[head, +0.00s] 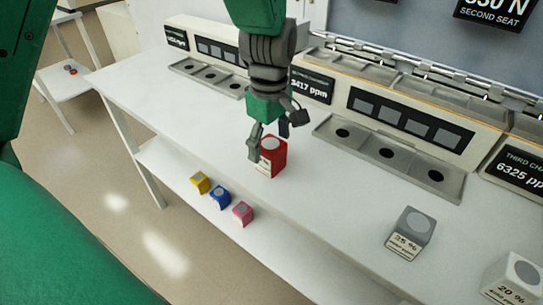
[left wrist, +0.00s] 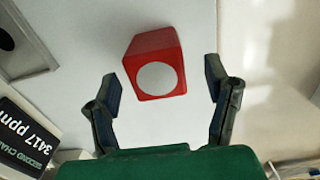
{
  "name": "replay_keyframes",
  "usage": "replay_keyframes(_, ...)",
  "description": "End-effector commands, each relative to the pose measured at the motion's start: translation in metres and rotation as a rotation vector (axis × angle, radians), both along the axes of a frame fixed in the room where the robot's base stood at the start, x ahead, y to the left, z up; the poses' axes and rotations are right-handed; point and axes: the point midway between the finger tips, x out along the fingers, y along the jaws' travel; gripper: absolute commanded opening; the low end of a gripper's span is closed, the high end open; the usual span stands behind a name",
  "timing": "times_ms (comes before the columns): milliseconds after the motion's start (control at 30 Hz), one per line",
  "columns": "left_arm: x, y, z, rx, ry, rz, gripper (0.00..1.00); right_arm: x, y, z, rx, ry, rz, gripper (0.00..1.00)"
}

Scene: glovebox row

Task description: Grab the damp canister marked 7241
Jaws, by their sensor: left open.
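A red canister (head: 272,158) with a pale round top stands on the white bench, with a small pale label too small to read. In the left wrist view the red canister (left wrist: 155,64) shows between and ahead of the two fingertips, apart from both. My left gripper (head: 268,138) is open, fingers pointing down around the canister's top. Its two fingers also show in the left wrist view (left wrist: 161,86). A grey canister (head: 411,232) marked 25 % and a white canister (head: 514,278) marked 20 % stand farther right. I cannot read 7241 on any canister. My right gripper is not in view.
Small yellow (head: 200,183), blue (head: 219,197) and pink (head: 242,213) blocks sit on the lower shelf. Behind the red canister are instrument units with a 3417 ppm display (head: 312,86) and a grey tray (head: 390,155) with dark holes. The bench is clear to the left.

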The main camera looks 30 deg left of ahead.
Motion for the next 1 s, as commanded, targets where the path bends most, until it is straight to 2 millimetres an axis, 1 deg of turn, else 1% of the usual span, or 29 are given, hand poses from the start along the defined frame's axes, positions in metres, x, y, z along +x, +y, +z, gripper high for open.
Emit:
replay_keyframes(33,0.001,0.0,-0.009,-0.001,0.003,0.0,0.71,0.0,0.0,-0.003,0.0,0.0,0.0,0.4)
replay_keyframes(200,0.004,0.0,-0.036,-0.001,0.004,0.0,0.71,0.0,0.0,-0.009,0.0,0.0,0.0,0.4)
replay_keyframes(300,0.004,0.0,-0.045,-0.001,0.002,0.0,0.71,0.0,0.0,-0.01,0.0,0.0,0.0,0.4)
replay_keyframes(400,0.004,0.0,-0.048,-0.001,0.001,0.0,0.71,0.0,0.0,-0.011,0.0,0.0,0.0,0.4)
replay_keyframes(567,0.004,0.0,-0.047,0.0,0.0,0.0,0.71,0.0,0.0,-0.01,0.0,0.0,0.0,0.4)
replay_keyframes(600,0.004,0.0,-0.047,0.0,0.0,0.0,0.67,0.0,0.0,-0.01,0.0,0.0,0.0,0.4)
replay_keyframes(667,0.004,0.0,-0.047,0.0,0.0,0.0,0.46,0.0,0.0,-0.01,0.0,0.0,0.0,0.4)
replay_keyframes(700,0.004,0.0,-0.048,0.0,0.001,0.0,0.32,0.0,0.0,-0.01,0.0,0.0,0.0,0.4)
replay_keyframes(733,0.004,0.0,-0.048,0.0,0.001,0.0,0.21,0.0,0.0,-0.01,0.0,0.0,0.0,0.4)
replay_keyframes(767,0.004,0.0,-0.048,0.0,0.001,0.0,0.14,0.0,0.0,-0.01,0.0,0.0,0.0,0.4)
replay_keyframes(1000,0.004,0.0,-0.047,0.0,0.0,0.0,0.14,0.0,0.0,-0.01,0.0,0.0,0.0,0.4)
